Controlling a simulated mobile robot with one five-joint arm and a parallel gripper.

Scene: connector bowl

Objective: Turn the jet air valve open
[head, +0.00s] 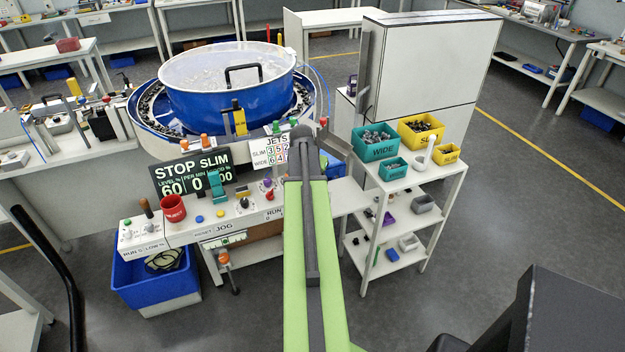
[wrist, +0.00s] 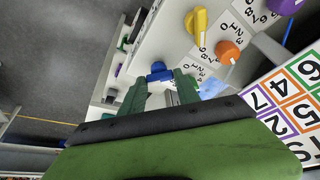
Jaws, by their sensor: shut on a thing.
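My gripper (wrist: 160,82) has its two green fingers on either side of a small blue handle (wrist: 158,71) in the wrist view and is shut on it. The handle is at the edge of a pale panel. I read no label naming it as the jet air valve. A yellow lever (wrist: 198,27) and an orange knob (wrist: 228,51) sit on the same panel to the right, beside number scales. In the head view my green arm reaches up to the right of the JETS card (head: 272,152), and the arm hides the fingertips and the handle.
A blue feeder bowl (head: 228,100) stands behind the control bench. A white shelf cart (head: 405,215) with teal and yellow bins stands close to the right of my arm. Floor farther right is clear.

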